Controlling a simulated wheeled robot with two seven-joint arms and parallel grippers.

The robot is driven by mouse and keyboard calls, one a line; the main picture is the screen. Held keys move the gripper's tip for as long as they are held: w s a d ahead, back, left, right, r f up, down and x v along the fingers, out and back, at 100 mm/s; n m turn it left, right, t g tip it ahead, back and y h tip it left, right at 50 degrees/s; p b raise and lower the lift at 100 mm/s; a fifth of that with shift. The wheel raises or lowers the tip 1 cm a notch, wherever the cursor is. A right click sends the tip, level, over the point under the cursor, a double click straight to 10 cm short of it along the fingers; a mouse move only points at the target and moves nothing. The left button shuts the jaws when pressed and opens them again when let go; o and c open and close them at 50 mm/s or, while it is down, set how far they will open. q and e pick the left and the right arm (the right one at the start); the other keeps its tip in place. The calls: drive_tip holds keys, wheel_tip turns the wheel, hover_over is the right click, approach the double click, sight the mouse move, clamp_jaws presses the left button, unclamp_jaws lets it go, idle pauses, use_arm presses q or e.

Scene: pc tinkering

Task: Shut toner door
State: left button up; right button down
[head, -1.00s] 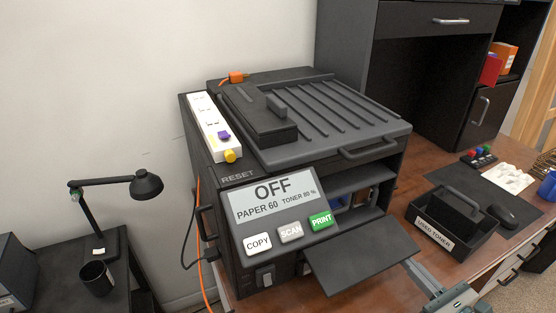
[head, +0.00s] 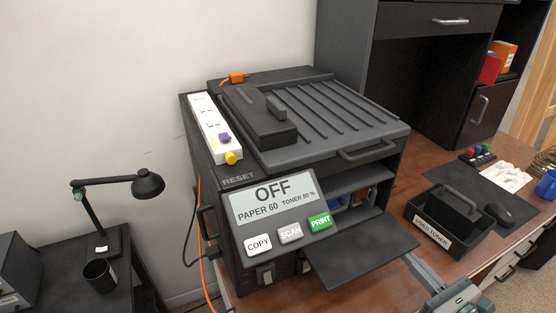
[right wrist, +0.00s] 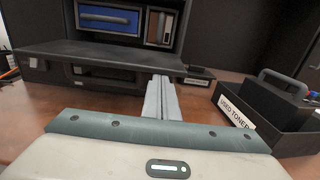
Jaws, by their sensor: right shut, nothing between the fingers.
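The toner door (head: 362,252) is a dark flat flap on the front of the black printer (head: 290,160). It is folded down and sticks out roughly level, leaving the bay open. In the right wrist view the door (right wrist: 100,54) shows nearly edge-on, with a blue cartridge (right wrist: 108,19) in the bay behind it. My right gripper (head: 408,259) is shut and empty by the door's right front corner; it also shows in the right wrist view (right wrist: 161,82). Whether it touches the door I cannot tell. My left gripper is not in view.
A black "USED TONER" box (head: 450,222) stands on the desk just right of the door. A mouse (head: 498,214) and blue mug (head: 547,185) lie farther right. A power strip (head: 212,130) rests on the printer top. An orange cable (head: 200,240) hangs at its left.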

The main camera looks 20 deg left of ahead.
drive_tip(key=shift+d+r+p, duration=0.1)
drive_tip(key=shift+r+p, duration=0.7)
drive_tip(key=shift+r, duration=0.2)
drive_tip(key=shift+r, duration=0.1)
drive_tip(key=shift+r+p, duration=0.95)
drive_tip(key=shift+p, duration=0.1)
drive_tip(key=shift+r, duration=0.15)
drive_tip(key=shift+w+a+r+p, duration=0.1)
drive_tip(key=shift+a+r+p, duration=0.05)
drive_tip(key=shift+r+p, duration=0.4)
drive_tip(key=shift+w+a+r+p, duration=0.1)
drive_tip(key=shift+r+p, duration=0.25)
drive_tip(key=shift+p, duration=0.25)
drive_tip(key=shift+r, duration=0.1)
